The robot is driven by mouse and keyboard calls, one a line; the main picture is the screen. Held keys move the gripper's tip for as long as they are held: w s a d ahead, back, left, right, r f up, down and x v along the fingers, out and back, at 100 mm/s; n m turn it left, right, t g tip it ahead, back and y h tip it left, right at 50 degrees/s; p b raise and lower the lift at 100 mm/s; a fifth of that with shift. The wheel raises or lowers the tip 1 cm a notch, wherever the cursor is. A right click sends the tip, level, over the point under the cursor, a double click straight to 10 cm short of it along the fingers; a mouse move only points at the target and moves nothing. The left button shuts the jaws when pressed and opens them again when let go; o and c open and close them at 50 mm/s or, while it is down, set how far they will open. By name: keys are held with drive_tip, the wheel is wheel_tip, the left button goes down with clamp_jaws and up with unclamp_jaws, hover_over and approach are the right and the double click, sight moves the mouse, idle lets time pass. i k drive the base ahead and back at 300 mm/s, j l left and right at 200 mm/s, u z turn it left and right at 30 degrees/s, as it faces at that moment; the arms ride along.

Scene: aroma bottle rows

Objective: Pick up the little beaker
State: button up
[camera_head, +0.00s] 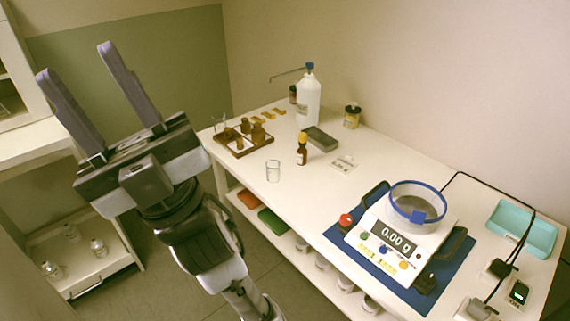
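A small clear glass beaker (273,171) stands upright and looks empty near the front edge of the white table. A second clear glass vessel (219,122) stands farther back by the table's left end, beside the brown tray. I cannot tell from here which is the smaller. My gripper (73,61) is at the upper left, raised with its two purple fingers pointing up and wide apart. It is open and empty, well away from both glasses.
A wooden tray (247,151) holds several brown bottles. An amber dropper bottle (302,152) stands right of the beaker, and a white pump bottle (308,100) behind. A scale (395,238) reading 0.00 g sits on a blue mat with a blue-rimmed dish. A teal tray (522,229) lies far right.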

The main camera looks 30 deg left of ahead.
sight(273, 166)
drive_tip(key=j+z, duration=0.25)
drive_tip(key=j, duration=0.85)
drive_tip(key=j+z, duration=0.3)
drive_tip(key=j, duration=0.8)
